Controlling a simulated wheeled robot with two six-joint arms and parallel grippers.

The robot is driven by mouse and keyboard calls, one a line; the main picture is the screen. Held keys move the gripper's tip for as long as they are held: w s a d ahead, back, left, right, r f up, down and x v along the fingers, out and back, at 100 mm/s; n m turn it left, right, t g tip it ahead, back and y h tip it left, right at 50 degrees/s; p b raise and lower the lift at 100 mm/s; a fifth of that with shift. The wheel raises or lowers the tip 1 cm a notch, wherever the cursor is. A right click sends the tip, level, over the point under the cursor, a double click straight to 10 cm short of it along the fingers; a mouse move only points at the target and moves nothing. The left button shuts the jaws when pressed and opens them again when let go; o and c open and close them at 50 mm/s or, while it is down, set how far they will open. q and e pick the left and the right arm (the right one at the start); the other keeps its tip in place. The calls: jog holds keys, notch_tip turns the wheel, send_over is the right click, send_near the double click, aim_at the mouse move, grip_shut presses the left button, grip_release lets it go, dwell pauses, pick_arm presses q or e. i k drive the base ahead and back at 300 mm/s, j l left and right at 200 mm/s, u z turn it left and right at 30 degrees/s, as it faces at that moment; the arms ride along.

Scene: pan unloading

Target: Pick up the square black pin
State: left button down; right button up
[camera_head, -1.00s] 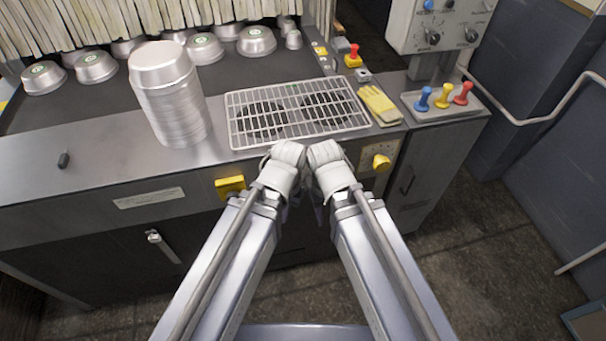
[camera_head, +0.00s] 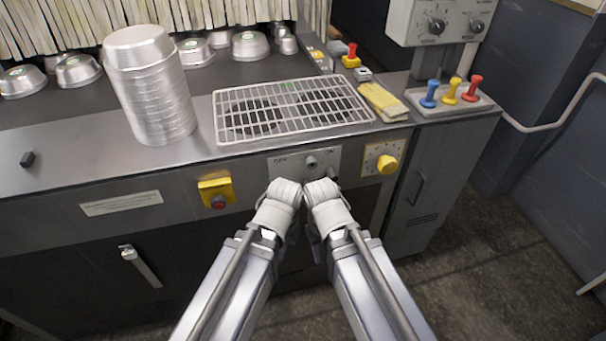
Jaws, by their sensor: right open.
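A small square black pin (camera_head: 27,158) lies on the steel counter (camera_head: 75,180) at the far left, with bare metal around it. My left gripper (camera_head: 293,236) and my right gripper (camera_head: 315,241) are close together at the picture's middle, in front of the counter's front panel and well to the right of the pin. Neither touches the pin. My wrists and forearms hide most of both grippers. The right one is open with nothing seen in it. The left one's jaws cannot be made out.
A tall stack of metal pans (camera_head: 155,90) stands between the pin and a wire rack (camera_head: 290,108). Yellow gloves (camera_head: 383,101) lie right of the rack. Several upturned pans stand on the dark belt behind. A yellow-boxed red button (camera_head: 217,194) and a yellow knob (camera_head: 387,164) stick out in front.

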aim_at(25, 162)
jog(key=u, duration=1.75)
jog(key=i+j+z, duration=0.2)
jog(key=j+z, duration=0.15)
jog(key=i+j+z, duration=0.15)
jog(key=j+z, duration=0.15)
